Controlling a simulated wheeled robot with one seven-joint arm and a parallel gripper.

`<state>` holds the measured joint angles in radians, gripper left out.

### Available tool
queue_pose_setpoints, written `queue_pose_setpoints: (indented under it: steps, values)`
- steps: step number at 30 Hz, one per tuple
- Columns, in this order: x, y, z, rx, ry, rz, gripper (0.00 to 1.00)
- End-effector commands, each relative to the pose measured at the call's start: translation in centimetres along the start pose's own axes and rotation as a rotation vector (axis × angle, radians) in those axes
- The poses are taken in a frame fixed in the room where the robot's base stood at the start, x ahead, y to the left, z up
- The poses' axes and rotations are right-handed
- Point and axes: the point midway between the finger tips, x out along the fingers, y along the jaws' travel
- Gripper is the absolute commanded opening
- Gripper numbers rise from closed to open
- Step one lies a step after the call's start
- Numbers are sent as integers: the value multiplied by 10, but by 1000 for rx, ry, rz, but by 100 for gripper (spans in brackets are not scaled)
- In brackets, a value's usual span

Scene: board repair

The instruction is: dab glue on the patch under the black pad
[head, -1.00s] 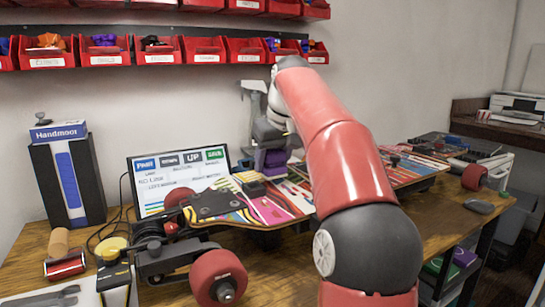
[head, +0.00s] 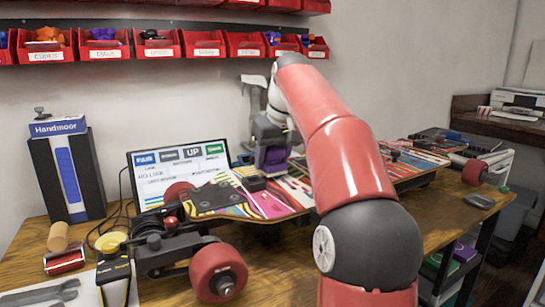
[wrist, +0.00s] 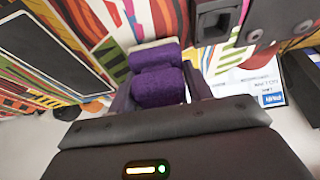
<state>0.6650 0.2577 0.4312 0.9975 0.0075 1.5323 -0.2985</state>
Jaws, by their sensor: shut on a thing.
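My gripper (wrist: 158,82) is shut on a fuzzy purple applicator (wrist: 158,87) with a pale strip at its far end. In the head view my gripper (head: 270,140) holds the purple applicator (head: 272,158) just above or at the patterned board (head: 268,204); I cannot tell whether they touch. A flat black pad (head: 215,197) lies on the board's near left end. A dark, light-edged rectangle (wrist: 42,48) shows on the pattern in the wrist view, left of the applicator. The surface beneath the pad is hidden. My arm covers part of the board.
A screen (head: 180,175) stands behind the board. Red wheels (head: 218,272) and a truck stick out at the near left. A black tower (head: 66,178) stands at the left. Red bins (head: 205,44) hang on the wall above.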

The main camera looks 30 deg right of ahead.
Motion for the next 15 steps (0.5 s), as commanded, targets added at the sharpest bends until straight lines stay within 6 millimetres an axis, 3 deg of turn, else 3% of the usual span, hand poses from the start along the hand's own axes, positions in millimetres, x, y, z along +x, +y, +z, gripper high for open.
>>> queue_pose_setpoints:
  steps: [15]
  values:
    - [10, 0, 4, 0, 0, 0, 24]
